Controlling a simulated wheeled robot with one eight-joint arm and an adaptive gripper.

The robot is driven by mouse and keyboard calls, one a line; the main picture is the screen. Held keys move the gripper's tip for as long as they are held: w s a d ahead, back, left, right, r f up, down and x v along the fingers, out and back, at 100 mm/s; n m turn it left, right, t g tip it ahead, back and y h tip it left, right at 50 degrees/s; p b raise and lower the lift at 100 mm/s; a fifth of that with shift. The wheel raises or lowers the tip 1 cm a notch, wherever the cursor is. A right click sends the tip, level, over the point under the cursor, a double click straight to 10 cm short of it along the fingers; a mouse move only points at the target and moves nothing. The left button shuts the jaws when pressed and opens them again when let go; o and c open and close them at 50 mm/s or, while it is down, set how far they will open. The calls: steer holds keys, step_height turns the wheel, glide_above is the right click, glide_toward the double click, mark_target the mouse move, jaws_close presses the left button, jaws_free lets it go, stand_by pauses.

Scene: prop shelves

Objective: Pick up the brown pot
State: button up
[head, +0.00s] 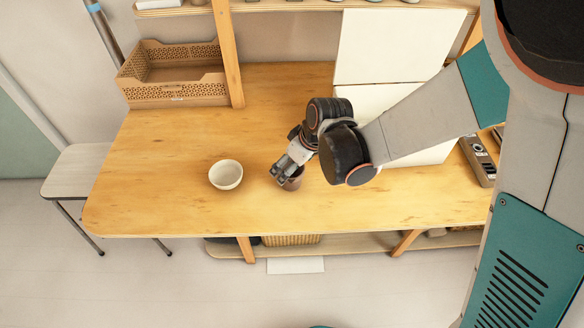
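A small brown pot (294,184) stands on the wooden table, right of a white bowl. My gripper (283,175) is right at the pot, over its upper left side, and hides part of it. The fingers are small in this view. I cannot tell whether they are open or shut on the pot, or whether they touch it.
The white bowl (226,174) sits left of my gripper. The wooden table (150,190) has free room at left and front right. A wooden post (228,55) and a perforated brown basket (175,92) are at the back left. White panels (385,48) stand behind my arm.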

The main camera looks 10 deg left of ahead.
steer(key=b+x, duration=0.3)
steer(key=x, duration=0.3)
steer(key=shift+s+f, duration=0.1)
steer(key=shift+f, duration=0.2)
steer(key=shift+r, duration=0.1)
steer(key=c, duration=1.3)
steer(key=shift+c, duration=0.7)
steer(key=shift+r, duration=0.1)
